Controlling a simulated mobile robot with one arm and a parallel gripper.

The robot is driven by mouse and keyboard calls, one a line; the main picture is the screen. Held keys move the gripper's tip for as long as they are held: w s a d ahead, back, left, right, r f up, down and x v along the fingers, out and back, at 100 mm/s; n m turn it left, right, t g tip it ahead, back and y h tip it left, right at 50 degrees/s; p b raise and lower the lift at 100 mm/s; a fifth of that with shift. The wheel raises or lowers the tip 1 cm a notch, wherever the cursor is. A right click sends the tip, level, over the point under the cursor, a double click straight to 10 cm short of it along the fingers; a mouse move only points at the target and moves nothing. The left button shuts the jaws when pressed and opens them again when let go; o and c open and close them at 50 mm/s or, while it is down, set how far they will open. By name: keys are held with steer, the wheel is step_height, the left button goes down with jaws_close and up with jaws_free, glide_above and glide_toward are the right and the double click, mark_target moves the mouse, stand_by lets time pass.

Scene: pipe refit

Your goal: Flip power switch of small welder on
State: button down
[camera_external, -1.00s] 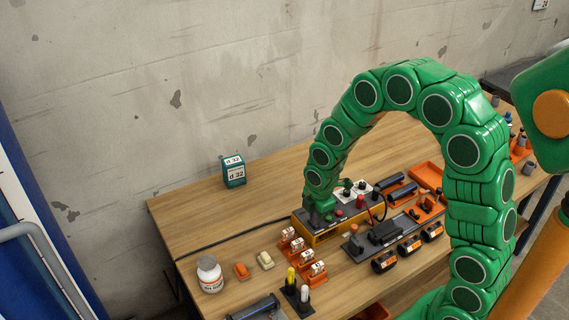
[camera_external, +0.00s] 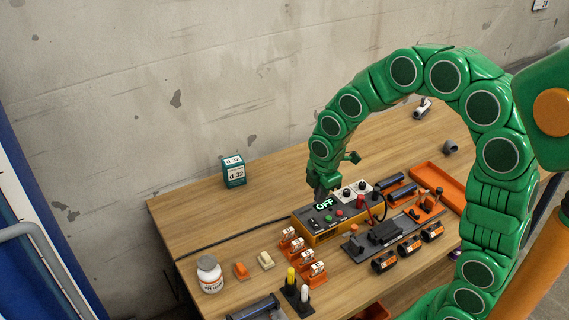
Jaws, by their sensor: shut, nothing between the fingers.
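The small welder (camera_external: 325,237) is an orange box with a dark top panel, standing on the wooden bench. Its panel shows green "OFF" lettering (camera_external: 324,204). Small red and green buttons and a dark, switch-like part (camera_external: 312,221) lie in front of the lettering. The switch's exact position is too small to tell. My gripper (camera_external: 319,197) is shut and empty, pointing down at the back left edge of the panel, close to the lettering. I cannot tell whether its tips touch the welder.
White dial plates (camera_external: 354,190) sit at the welder's right.

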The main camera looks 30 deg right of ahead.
mark_target(311, 220)
steer(key=shift+s+r, duration=0.15)
steer(key=shift+r, duration=0.8)
steer(key=shift+s+r, duration=0.1)
steer(key=shift+r, duration=0.85)
steer(key=shift+w, duration=0.15)
steer(key=shift+w+d, duration=0.1)
steer(key=shift+w, duration=0.55)
steer(key=f, duration=0.4)
steer(key=w+f, duration=0.1)
steer(key=f, duration=0.4)
steer(key=w+f, duration=0.1)
steer(key=f, duration=0.3)
steer(key=shift+f, duration=0.35)
steer(key=shift+f, duration=0.1)
